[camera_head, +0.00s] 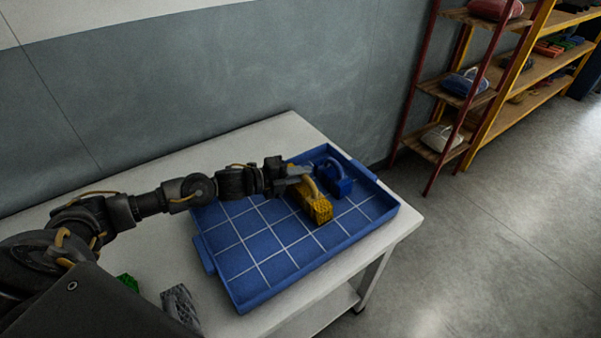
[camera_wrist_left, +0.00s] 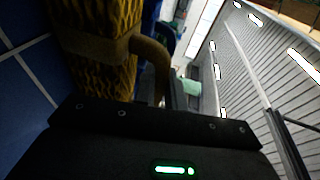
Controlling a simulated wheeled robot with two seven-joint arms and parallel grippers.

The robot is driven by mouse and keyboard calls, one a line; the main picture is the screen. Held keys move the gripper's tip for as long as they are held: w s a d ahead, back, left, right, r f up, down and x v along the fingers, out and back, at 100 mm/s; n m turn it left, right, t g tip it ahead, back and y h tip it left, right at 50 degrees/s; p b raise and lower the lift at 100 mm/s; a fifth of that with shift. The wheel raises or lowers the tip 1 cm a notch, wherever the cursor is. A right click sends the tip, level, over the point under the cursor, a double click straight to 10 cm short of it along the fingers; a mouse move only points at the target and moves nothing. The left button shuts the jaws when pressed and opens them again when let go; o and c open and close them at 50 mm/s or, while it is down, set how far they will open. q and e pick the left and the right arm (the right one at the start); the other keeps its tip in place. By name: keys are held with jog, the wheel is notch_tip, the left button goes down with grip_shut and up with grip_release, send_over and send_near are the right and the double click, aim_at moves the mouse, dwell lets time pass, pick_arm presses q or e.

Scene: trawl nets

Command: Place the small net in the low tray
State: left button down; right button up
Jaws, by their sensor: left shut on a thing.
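The low tray (camera_head: 262,293) is blue with a white grid on its floor and lies on a white table. A small yellow net (camera_head: 318,208), a textured bundle with a handle, is in the right part of the tray area. My left gripper (camera_head: 303,174) is shut on the handle of the yellow net. In the left wrist view the yellow net (camera_wrist_left: 98,70) fills the upper left, with its handle running down to the gripper. Whether the net touches the tray floor I cannot tell. A blue bundle with a handle (camera_head: 334,181) sits in the tray's far right part, just beside the yellow one.
A grey net (camera_head: 180,306) and a green item (camera_head: 128,283) lie on the white table (camera_head: 285,132) near my arm. The left and near parts of the tray are clear. Shelves (camera_head: 440,140) with bundles stand at the right; a wall is behind.

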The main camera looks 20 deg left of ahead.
pick_arm(q)
jog(key=shift+f, duration=0.15)
jog(key=c, duration=1.5)
grip_release()
jog(key=shift+o, duration=0.2)
